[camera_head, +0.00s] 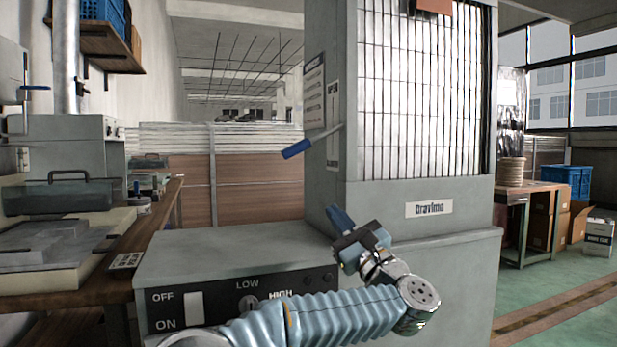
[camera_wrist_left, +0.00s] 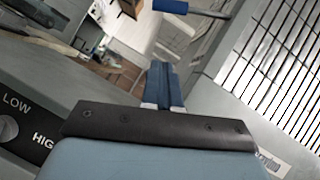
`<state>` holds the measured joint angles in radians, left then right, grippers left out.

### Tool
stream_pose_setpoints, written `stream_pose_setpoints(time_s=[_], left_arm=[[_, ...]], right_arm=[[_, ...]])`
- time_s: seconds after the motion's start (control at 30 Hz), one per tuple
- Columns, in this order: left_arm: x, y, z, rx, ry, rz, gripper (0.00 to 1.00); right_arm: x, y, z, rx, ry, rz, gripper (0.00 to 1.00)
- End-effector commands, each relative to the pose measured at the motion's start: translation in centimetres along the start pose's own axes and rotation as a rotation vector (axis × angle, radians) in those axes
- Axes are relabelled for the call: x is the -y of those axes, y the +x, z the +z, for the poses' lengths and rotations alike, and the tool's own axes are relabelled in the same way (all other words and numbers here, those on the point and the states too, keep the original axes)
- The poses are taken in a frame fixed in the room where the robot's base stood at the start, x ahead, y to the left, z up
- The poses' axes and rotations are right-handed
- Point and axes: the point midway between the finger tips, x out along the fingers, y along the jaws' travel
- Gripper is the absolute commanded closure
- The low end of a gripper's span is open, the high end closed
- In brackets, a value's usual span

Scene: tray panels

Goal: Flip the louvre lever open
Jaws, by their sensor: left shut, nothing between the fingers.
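The louvre lever (camera_head: 297,149) has a blue grip on a thin metal rod. It sticks out to the left from the side of the tall grey cabinet (camera_head: 420,208), its grip a little lower than its root. In the left wrist view the blue grip (camera_wrist_left: 170,6) is at the top edge, with its rod running right. My left gripper (camera_head: 338,214) is below and right of the lever in the head view, apart from it. Its blue fingers (camera_wrist_left: 160,78) are shut together and empty. My right gripper is not in view.
A grey control box (camera_head: 215,250) with a switch and a knob stands in front of the cabinet's left side. A bench (camera_head: 150,235) with equipment is at left. Space around the lever grip looks clear.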

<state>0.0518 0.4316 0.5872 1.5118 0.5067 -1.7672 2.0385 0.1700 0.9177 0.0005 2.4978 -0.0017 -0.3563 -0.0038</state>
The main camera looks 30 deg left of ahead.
Motion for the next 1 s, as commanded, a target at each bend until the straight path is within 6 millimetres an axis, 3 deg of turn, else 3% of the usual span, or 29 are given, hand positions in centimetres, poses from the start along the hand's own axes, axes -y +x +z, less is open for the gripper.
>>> stream_pose_setpoints(time_s=[0.47, 0.67, 1.0], left_arm=[[-0.3, 0.7, 0.7, 0.006, -0.035, 0.023, 1.00], [-0.4, 3.8, 0.9, 0.007, -0.033, 0.025, 1.00], [-0.5, 10.9, 1.1, 0.007, -0.034, 0.023, 1.00]], right_arm=[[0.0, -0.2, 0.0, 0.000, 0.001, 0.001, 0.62], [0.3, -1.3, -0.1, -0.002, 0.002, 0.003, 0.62], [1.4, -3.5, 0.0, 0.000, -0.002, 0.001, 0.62]])
